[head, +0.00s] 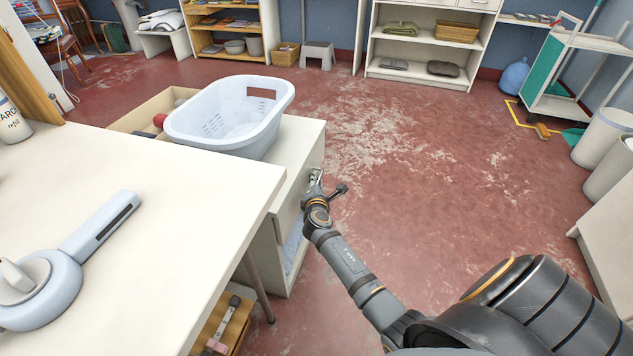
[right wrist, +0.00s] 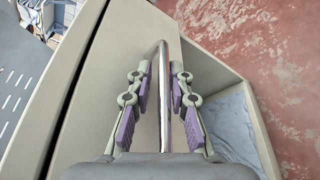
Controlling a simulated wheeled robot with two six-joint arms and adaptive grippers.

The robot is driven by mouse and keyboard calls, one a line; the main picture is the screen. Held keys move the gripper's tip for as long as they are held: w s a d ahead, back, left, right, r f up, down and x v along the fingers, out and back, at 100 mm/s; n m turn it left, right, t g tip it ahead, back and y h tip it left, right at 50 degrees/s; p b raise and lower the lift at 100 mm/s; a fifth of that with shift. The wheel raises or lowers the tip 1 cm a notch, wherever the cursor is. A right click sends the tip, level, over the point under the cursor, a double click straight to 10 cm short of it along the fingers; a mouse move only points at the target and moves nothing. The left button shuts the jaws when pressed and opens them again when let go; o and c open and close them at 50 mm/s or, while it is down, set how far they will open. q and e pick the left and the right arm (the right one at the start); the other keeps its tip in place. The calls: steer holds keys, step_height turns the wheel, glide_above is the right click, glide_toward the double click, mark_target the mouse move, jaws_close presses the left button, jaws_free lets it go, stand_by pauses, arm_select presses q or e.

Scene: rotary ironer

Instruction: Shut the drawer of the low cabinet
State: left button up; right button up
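The low cabinet (head: 305,140) is pale and stands behind the white table's right end. In the right wrist view, its drawer front (right wrist: 105,75) carries a shiny bar handle (right wrist: 163,85). A dark narrow gap runs between that front and the cabinet top; how far the drawer stands out is hard to tell. My right gripper (head: 314,180) is at the front. In the right wrist view, my right gripper (right wrist: 161,95) is open, its purple-padded fingers on either side of the bar, with space visible on both sides. My left gripper is out of view.
A pale laundry basket (head: 230,115) stands on the cabinet. Below the drawer front, an open compartment holds bluish cloth (right wrist: 230,125). The white table (head: 130,165) with a grey-blue device is at left. Red floor to the right is mostly clear.

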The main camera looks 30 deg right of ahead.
steer(key=v, duration=1.2)
